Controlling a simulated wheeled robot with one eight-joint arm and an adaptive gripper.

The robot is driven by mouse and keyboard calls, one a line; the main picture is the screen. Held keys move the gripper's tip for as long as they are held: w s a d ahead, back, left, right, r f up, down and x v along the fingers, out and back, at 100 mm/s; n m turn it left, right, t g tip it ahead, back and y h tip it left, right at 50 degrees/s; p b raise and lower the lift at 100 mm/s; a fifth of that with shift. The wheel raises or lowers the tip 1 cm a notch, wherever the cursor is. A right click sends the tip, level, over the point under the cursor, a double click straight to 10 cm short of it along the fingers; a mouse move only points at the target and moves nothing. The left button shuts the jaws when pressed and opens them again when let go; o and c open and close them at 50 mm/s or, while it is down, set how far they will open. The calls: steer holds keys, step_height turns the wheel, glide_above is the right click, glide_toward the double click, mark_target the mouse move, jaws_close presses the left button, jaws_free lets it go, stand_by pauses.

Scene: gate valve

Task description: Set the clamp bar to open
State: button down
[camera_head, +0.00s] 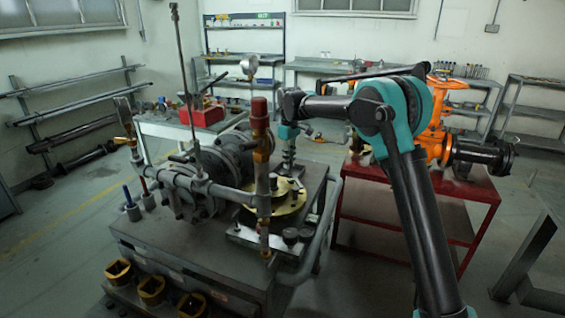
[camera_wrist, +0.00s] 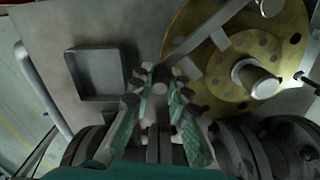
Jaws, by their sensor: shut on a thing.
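The clamp bar (camera_wrist: 208,32) is a flat grey bar in the wrist view. It runs slantwise from the top right, over the edge of a brass flange (camera_wrist: 279,22), down to my gripper (camera_wrist: 162,80). My gripper's fingers are shut on the bar's near end, and the fingertips hide part of it. In the head view my gripper (camera_head: 288,168) points down over the bench beside the brass flange (camera_head: 292,203). The bar is too small and too covered to make out clearly there.
A round post (camera_wrist: 262,82) stands on the flange. A square open tray (camera_wrist: 70,72) lies left of my gripper. In the head view, pipework with a red-capped upright (camera_head: 260,118) stands close to the left. A handrail (camera_head: 322,235) runs along the bench's right side.

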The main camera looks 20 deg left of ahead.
steer(key=shift+w+d, duration=0.3)
steer(key=shift+d, duration=0.45)
steer(key=c, duration=1.4)
jaws_free()
steer(key=shift+c, duration=0.2)
steer(key=shift+r, duration=0.1)
step_height(320, 180, up, 12)
